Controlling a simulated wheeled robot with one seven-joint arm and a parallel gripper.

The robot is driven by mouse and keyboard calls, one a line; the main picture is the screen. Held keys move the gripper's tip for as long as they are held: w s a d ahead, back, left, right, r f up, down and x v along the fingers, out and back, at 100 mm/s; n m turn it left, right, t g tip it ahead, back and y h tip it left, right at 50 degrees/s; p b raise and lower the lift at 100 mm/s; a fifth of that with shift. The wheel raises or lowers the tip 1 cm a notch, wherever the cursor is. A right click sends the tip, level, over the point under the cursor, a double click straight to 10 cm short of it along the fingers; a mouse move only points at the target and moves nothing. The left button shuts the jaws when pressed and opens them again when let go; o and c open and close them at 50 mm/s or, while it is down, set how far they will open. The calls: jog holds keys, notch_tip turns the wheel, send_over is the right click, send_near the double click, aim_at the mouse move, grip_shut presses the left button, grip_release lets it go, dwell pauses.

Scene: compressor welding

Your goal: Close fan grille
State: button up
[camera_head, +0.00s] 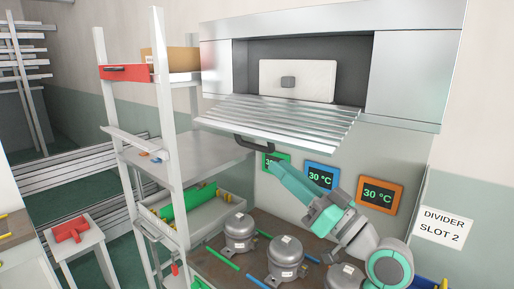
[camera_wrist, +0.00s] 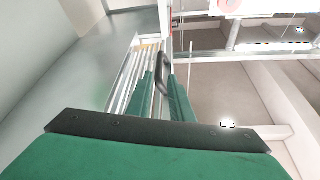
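The fan grille (camera_head: 280,122) is a slatted metal panel on the wall hood. It stands swung out and tilted below the hood opening, and a grey back wall with a white plate shows above it. Its dark handle (camera_head: 253,147) is at the lower left front edge. My gripper (camera_head: 272,165) is just below and right of the handle in the head view. In the wrist view, the green fingers of my gripper (camera_wrist: 163,92) are apart, with the handle (camera_wrist: 163,70) at or just beyond their tips. I cannot tell whether they touch it. The slats also show there, to the left.
Three temperature displays (camera_head: 320,176) hang on the wall behind my arm. Several compressors (camera_head: 286,258) stand on the bench below. A white shelf rack (camera_head: 170,120) with a red bin (camera_head: 125,73) and a cardboard box stands left of the hood.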

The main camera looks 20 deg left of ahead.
aim_at(257, 147)
jog(key=x, duration=0.9)
jog(key=shift+w+a, duration=0.2)
jog(key=shift+a, duration=0.05)
jog(key=shift+c, duration=0.3)
grip_shut()
